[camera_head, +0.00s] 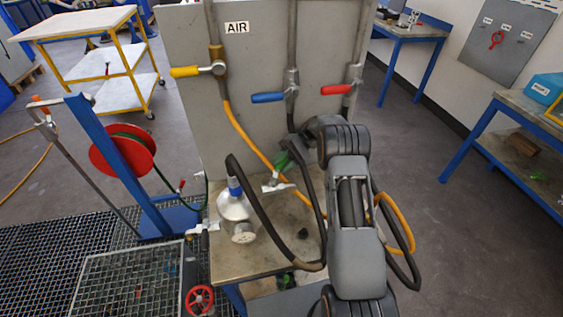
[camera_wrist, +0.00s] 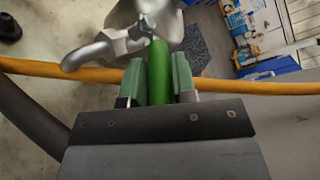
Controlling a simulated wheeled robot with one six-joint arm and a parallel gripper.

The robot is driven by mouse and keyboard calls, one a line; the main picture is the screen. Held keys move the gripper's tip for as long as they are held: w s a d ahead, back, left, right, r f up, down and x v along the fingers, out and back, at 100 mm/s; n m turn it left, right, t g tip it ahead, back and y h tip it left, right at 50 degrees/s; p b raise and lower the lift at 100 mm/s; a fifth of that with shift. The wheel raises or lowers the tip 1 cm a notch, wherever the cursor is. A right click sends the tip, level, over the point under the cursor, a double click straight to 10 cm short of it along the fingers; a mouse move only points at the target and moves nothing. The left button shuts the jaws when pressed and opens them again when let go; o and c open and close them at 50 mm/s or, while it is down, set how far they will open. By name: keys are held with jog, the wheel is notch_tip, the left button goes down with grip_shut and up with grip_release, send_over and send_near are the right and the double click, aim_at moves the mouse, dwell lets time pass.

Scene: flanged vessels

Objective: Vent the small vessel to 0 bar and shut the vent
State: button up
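The small vessel (camera_head: 233,207) is a silver rounded body with a blue part on top and a flange facing front, standing on the bench (camera_head: 265,262). A green valve handle (camera_wrist: 158,75) points toward my wrist camera, with a silver fitting and lever (camera_wrist: 92,50) beyond it. My gripper (camera_wrist: 160,72) has its two green pads on either side of the green handle, seemingly pressed against it. In the head view, my gripper (camera_head: 298,150) is right of the vessel, partly hidden by my arm. I see no readable pressure gauge.
A panel marked AIR (camera_head: 236,28) stands behind, with yellow (camera_head: 185,72), blue (camera_head: 267,98) and red (camera_head: 336,90) valve handles. A yellow hose (camera_wrist: 250,87) crosses near the green handle. Dark hoses loop near my arm. A red handwheel (camera_head: 199,299) is low in front.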

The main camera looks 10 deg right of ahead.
jog(key=o, duration=0.4)
jog(key=shift+c, duration=0.2)
jog(key=shift+r+p, duration=0.45)
notch_tip(320, 180, up, 3)
jog(key=shift+f+p, duration=0.2)
jog(key=shift+p, duration=1.05)
jog(key=s+r+b, duration=0.1)
jog(key=s+r, duration=0.8)
jog(key=s, duration=0.5)
jog(key=shift+d+r, duration=0.25)
jog(key=shift+c, duration=0.4)
